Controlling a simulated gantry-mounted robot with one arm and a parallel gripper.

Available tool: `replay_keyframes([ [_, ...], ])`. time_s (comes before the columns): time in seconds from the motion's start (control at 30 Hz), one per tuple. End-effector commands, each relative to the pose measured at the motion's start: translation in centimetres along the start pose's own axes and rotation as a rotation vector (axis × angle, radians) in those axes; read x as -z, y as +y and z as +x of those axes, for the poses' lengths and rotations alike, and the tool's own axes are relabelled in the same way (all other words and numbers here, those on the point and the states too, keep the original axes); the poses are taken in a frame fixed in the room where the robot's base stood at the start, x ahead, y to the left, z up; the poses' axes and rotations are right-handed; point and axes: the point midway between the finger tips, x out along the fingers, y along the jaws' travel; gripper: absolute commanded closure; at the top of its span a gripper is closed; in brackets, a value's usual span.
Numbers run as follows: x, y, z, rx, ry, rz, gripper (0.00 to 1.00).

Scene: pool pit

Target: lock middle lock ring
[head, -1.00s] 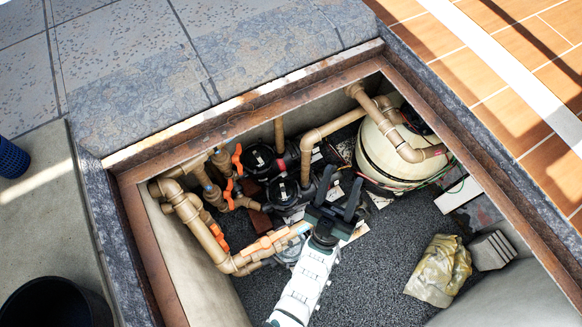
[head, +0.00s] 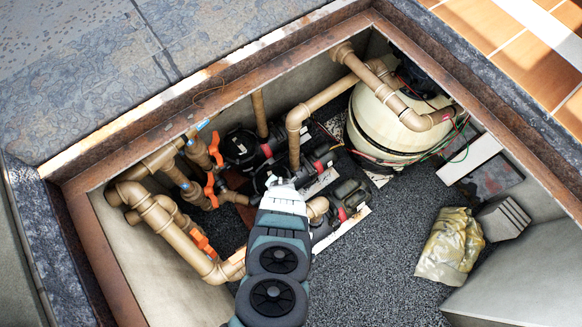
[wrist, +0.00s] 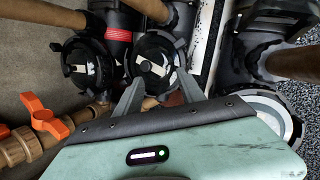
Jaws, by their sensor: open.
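The middle lock ring (wrist: 155,52) is a black ring around a dark lid with a pale label, on the middle pump in the wrist view. My gripper (wrist: 158,78) is open, with its two grey fingers apart at the near side of this ring. I cannot tell whether they touch it. In the head view the middle pump (head: 264,178) is partly covered by my arm, which hides the gripper. Another black lock ring (wrist: 88,62) is to the left in the wrist view. A pale-rimmed round housing (wrist: 274,108) at right is partly hidden behind my gripper body.
Tan pipes with orange valve handles (head: 203,244) crowd the left of the pit. A cream tank (head: 372,128) stands at the back right. A crumpled yellow bag (head: 447,247) and grey blocks (head: 503,217) lie at right. The gravel (head: 365,270) between is clear.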

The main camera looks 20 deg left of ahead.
Motion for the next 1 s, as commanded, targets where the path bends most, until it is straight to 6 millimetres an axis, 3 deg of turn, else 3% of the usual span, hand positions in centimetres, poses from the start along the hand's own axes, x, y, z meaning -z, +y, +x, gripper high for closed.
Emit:
replay_keyframes([
  [0.1,-0.7,-2.0,0.7,0.102,-0.018,-0.235,0.54],
  [0.3,-1.8,-3.0,0.4,0.167,-0.038,-0.416,0.54],
  [0.47,-1.9,-3.3,1.4,0.171,-0.039,-0.428,0.54],
  [1.0,-2.2,-4.3,7.9,0.169,-0.038,-0.423,0.54],
])
